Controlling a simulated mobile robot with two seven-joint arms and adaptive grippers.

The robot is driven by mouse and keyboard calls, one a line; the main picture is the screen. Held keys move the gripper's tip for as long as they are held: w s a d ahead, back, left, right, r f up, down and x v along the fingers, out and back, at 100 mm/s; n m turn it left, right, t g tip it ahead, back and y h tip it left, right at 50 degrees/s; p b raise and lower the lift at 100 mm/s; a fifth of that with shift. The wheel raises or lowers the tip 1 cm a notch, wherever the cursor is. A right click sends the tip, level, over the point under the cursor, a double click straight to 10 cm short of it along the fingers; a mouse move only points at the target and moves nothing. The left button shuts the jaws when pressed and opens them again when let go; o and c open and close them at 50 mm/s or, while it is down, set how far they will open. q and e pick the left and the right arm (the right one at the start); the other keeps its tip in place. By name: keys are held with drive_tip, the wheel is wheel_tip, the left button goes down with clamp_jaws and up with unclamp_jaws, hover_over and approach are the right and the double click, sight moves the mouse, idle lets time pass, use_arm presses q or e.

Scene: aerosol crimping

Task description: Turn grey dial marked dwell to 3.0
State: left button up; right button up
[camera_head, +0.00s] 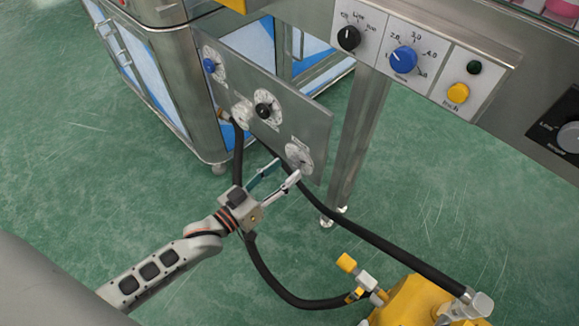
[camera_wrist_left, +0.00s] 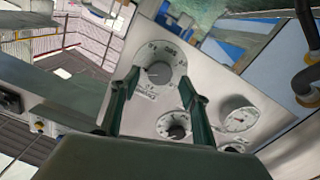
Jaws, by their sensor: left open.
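A grey dial (camera_head: 299,156) with a round white scale sits at the lower right end of the slanted metal panel (camera_head: 312,112). In the left wrist view, the grey dial (camera_wrist_left: 158,72) shows between the two fingers; its printed label is too small to read surely. My left gripper (camera_head: 287,168) is open, with its fingertips just in front of this dial; I cannot tell whether they touch it. A blue knob (camera_head: 403,59) with a scale showing 2.0, 3.0 and 4.0 is on the upper panel; its label is unreadable. My right gripper is out of view.
The slanted panel also carries a black knob (camera_head: 264,110), a gauge (camera_head: 241,114) and a small blue knob (camera_head: 209,65). A black selector (camera_head: 348,38) and yellow button (camera_head: 458,93) sit above. A black hose (camera_head: 380,240) runs beside the gripper. Green floor lies below.

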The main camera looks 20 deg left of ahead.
use_arm(q)
drive_tip(key=shift+x, duration=0.9)
drive_tip(key=shift+w+d, duration=0.1)
drive_tip(key=shift+w, duration=0.2)
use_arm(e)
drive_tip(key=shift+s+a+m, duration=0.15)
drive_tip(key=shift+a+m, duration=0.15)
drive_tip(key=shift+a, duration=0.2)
use_arm(q)
drive_tip(key=c, duration=1.1)
drive_tip(key=shift+r+m, duration=0.2)
drive_tip(key=shift+m, duration=0.4)
drive_tip(key=shift+f, duration=0.2)
drive_tip(key=o, duration=1.1)
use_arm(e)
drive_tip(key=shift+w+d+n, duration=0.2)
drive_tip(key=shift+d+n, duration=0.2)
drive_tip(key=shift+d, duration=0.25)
